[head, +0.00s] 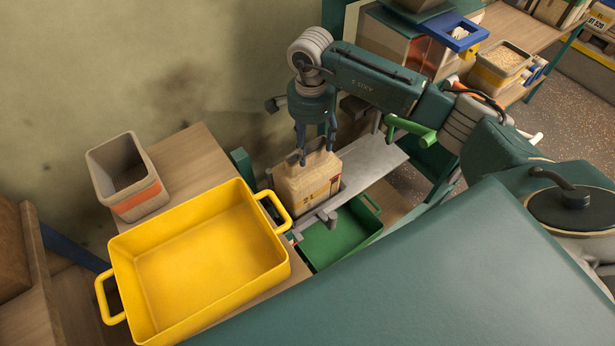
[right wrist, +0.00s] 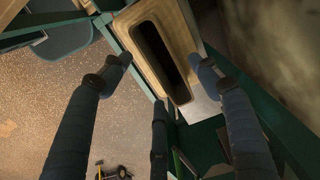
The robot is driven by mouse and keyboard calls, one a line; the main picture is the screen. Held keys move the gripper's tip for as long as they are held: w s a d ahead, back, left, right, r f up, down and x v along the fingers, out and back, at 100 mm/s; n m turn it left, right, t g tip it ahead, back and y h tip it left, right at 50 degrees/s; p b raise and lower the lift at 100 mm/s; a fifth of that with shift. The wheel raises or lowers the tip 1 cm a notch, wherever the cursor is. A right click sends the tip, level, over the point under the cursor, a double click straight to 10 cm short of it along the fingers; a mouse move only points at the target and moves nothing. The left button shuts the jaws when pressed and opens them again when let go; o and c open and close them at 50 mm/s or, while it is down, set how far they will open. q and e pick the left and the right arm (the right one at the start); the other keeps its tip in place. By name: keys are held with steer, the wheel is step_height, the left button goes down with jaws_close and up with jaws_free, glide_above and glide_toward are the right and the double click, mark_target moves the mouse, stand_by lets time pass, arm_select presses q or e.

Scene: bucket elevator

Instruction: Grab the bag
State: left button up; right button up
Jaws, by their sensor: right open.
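The bag (head: 306,182) is tan paper with dark print and stands upright on a narrow grey metal shelf. My right gripper (head: 317,153) points down at the bag's top, its fingers open around the upper edge. I cannot tell whether they touch it. In the right wrist view, the open fingers (right wrist: 160,66) lie either side of a tan thing with a long dark opening, which looks like the bag's top (right wrist: 139,38). My left gripper is out of view.
A yellow tray (head: 200,262) sits on a wooden table in front left, with a grey bin (head: 122,172) behind it. A green tray (head: 338,240) is below the shelf. The wall is close behind the gripper. Bins (head: 497,68) stand on a bench at the back right.

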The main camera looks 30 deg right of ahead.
mark_target(309, 150)
steer(key=shift+w+a+f+p, duration=0.1)
steer(key=shift+f+p, duration=0.2)
steer(key=shift+f, duration=1.45)
jaws_close()
steer(key=shift+w+r, duration=0.15)
steer(key=shift+r, duration=0.05)
